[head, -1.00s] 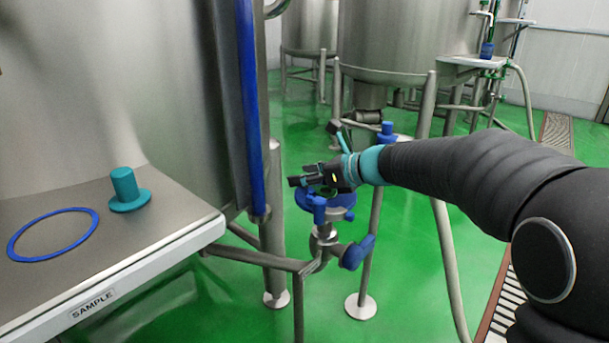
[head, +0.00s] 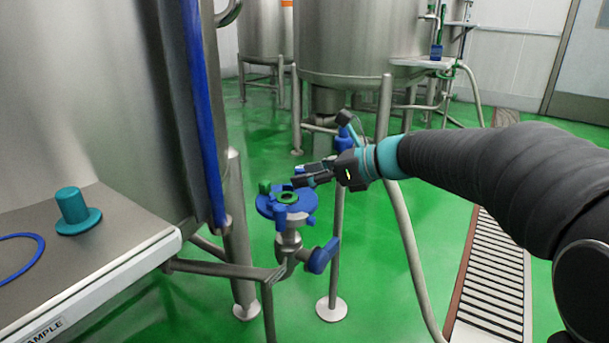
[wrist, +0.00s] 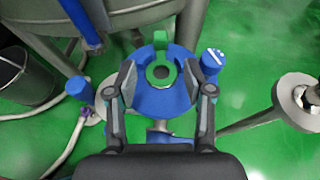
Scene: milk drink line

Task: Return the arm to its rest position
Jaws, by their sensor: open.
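My arm reaches in from the right in the head view, and my gripper (head: 300,178) is open with nothing held. It is just above and to the right of a blue round fitting (head: 272,209) on a steel pipe. A green ring with a tab (head: 286,197) lies on the blue fitting. In the wrist view my gripper (wrist: 163,92) has its fingers spread on either side of the blue fitting (wrist: 161,99) and the green ring (wrist: 160,52). A gap shows between the fingers and the ring. Contact with the fitting cannot be told.
A steel shelf (head: 112,233) marked SAMPLE holds a teal plug (head: 73,209) and a blue ring (head: 38,240) at the left. A blue valve handle (head: 322,256) is below the fitting. Steel tanks (head: 350,45) stand behind. Green floor is open around a drain grate (head: 492,290).

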